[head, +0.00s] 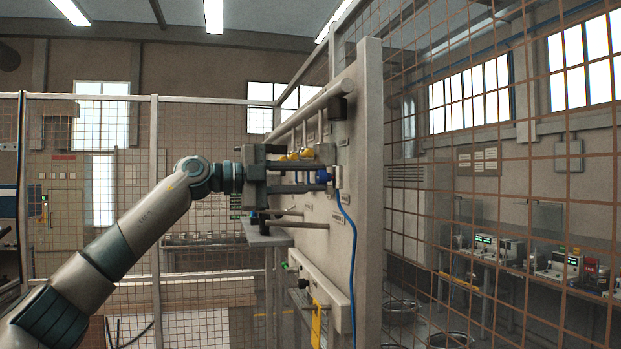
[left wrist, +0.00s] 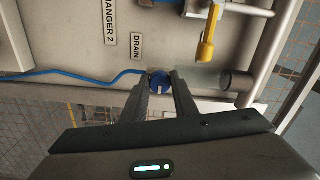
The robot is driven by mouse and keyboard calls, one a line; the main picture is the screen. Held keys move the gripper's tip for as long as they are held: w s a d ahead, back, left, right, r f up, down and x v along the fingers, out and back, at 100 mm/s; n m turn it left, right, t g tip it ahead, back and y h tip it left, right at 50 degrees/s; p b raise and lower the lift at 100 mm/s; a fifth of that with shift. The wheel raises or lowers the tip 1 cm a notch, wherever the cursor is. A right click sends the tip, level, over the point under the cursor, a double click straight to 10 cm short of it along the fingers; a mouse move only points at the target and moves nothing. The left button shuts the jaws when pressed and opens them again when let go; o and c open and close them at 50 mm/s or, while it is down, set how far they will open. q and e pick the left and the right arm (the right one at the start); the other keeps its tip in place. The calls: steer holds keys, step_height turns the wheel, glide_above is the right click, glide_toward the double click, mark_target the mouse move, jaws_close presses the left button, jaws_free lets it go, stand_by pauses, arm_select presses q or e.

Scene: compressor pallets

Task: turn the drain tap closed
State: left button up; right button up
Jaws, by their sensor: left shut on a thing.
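The drain tap is a small blue knob (left wrist: 158,82) on the pale panel, below the label DRAIN (left wrist: 136,46) in the left wrist view. In the head view the blue tap (head: 321,175) shows near the panel face. My left gripper (head: 322,177) reaches in from the left with its fingers pointing at the panel. In the left wrist view its fingers (left wrist: 162,84) lie on both sides of the blue knob and are shut on it. The fingers hide part of the tap. My right gripper is in neither view.
A blue hose (left wrist: 75,73) runs from beside the tap and hangs down the panel edge. A yellow-handled valve (left wrist: 208,42) and a grey pipe stub (left wrist: 237,82) sit close by. Grey rods (head: 300,224) stick out below the gripper. Mesh fencing (head: 490,190) stands to the right.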

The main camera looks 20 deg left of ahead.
arm_select(q)
steer(key=o, duration=1.1)
steer(key=shift+c, duration=0.2)
steer(key=shift+a, duration=0.15)
steer(key=shift+s+a+f+b, duration=0.1)
steer(key=shift+s+a+b, duration=0.3)
steer(key=shift+a+b, duration=0.15)
steer(key=b+v, duration=0.5)
steer(key=v, duration=1.1)
steer(key=shift+b, duration=0.3)
